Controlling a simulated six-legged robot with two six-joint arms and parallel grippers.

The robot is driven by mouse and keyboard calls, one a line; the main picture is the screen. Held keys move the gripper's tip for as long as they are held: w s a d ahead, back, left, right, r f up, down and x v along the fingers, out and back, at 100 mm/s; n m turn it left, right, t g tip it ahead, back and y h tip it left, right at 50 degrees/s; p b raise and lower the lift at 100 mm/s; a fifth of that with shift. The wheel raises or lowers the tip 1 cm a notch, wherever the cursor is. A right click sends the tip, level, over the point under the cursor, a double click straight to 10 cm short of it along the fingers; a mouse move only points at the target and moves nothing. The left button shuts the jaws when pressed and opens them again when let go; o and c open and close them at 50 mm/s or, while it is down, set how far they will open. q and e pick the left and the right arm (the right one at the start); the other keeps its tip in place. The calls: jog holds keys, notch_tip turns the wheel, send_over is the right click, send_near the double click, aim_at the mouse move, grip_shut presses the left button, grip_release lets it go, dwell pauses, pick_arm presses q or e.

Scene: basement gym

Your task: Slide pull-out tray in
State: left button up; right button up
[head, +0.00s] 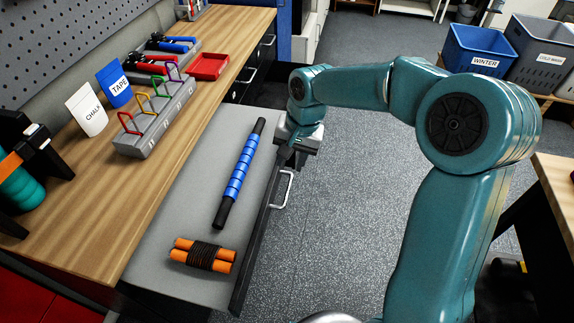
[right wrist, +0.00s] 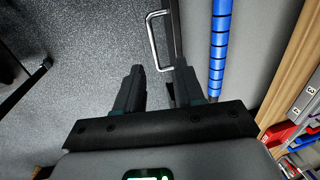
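The pull-out tray (head: 190,215) is a flat grey board extending out from under the wooden workbench. It has a dark front edge and a silver bar handle (head: 284,190). The handle also shows in the right wrist view (right wrist: 155,42). My right gripper (head: 291,157) is at the tray's front edge, just beyond the handle in the head view. In the right wrist view its two fingers (right wrist: 156,88) are apart, with the front edge close to the right finger; contact is unclear. The handle is not between the fingers. My left gripper is not in view.
A blue-and-black roller stick (head: 236,175) and an orange-handled rope bundle (head: 203,255) lie on the tray. The workbench (head: 90,200) holds pouches, a rack with coloured loops and a red dish (head: 209,66). Speckled floor (head: 340,200) is open in front.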

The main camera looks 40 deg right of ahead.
notch_tip(320, 180, up, 3)
jog(key=s+d+p, duration=0.1)
jog(key=s+p, duration=0.1)
jog(key=p, duration=0.1)
pick_arm(q)
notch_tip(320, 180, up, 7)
jog(key=p, duration=0.1)
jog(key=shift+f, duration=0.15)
pick_arm(e)
send_near(286, 197)
jog(key=f, duration=0.5)
jog(key=w+f, duration=0.1)
jog(key=f, duration=0.1)
jog(key=shift+a+f, duration=0.35)
jog(key=shift+a, duration=0.05)
grip_shut()
